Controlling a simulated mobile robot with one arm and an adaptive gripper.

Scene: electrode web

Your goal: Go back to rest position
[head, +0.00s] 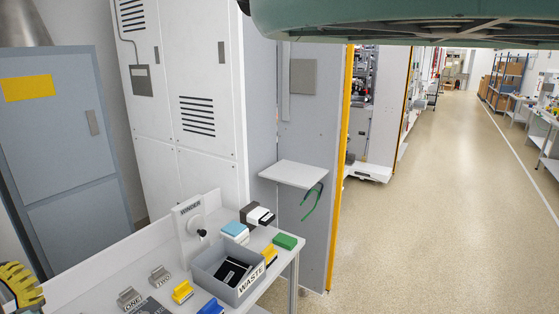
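My gripper is not in view, and I cannot tell whether it is open or shut. A worktable (130,268) stands at the lower left. On it is a grey bin labelled WASTE (227,276) with dark and white pieces inside. Behind the bin stands a white winder panel (193,226) with a round knob.
Blue, white, green (285,241) and yellow (182,291) blocks lie around the bin. A yellow and black ribbed object (20,285) is cut off at the left edge. A small shelf (293,173) juts out behind the table. The aisle floor (440,200) at right is clear. A teal shape covers the top.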

